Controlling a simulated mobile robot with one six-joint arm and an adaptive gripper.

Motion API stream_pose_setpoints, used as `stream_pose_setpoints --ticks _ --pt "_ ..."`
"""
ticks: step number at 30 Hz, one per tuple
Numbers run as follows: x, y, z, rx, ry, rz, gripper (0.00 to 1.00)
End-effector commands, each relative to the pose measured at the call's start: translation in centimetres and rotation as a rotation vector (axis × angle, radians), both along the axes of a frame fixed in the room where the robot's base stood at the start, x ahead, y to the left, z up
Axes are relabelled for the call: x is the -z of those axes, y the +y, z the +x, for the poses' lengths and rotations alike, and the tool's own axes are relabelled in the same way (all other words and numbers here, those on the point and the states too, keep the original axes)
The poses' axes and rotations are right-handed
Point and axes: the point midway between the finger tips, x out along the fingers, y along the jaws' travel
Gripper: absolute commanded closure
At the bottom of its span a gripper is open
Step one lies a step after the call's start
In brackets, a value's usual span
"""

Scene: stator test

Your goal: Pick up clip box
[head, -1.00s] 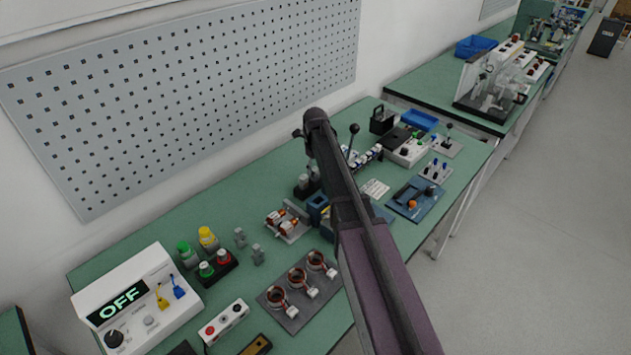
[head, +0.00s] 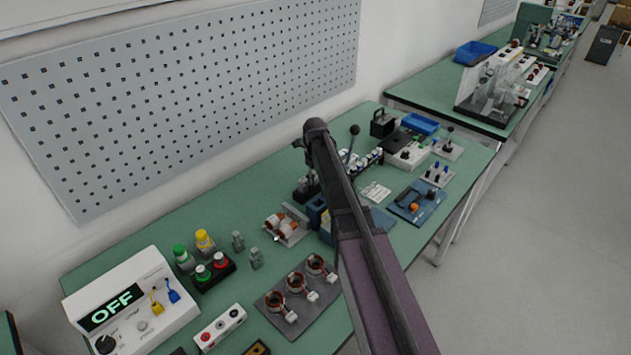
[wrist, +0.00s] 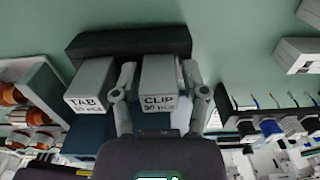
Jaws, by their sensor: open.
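The clip box (wrist: 160,85) is a grey box with a white front lettered "CLIP 30 pcs", in the middle of the wrist view. A similar tab box (wrist: 90,86) stands to its left. Both sit against a dark holder (wrist: 128,43). My gripper (wrist: 159,70) is open, with one finger on each side of the clip box. The left finger is in the gap between the two boxes. I cannot tell whether the fingers touch the clip box. In the head view my arm hides the gripper and the clip box.
A tray of copper-coloured parts (wrist: 50,88) lies left of the boxes in the wrist view. A rack with coloured wires (wrist: 270,122) stands close on the right. In the head view, a white OFF unit (head: 150,300) and a plate of copper rings (head: 298,300) share the green bench.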

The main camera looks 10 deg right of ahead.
Motion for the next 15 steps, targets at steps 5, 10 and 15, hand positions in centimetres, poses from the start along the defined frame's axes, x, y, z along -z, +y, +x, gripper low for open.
stream_pose_setpoints --ticks 5,10,15 --pt "0.00 0.02 0.00 0.000 0.000 0.000 0.70" --pt "0.00 0.03 0.00 0.000 0.000 0.000 1.00" --pt "0.00 0.04 0.00 0.000 0.000 0.000 1.00"
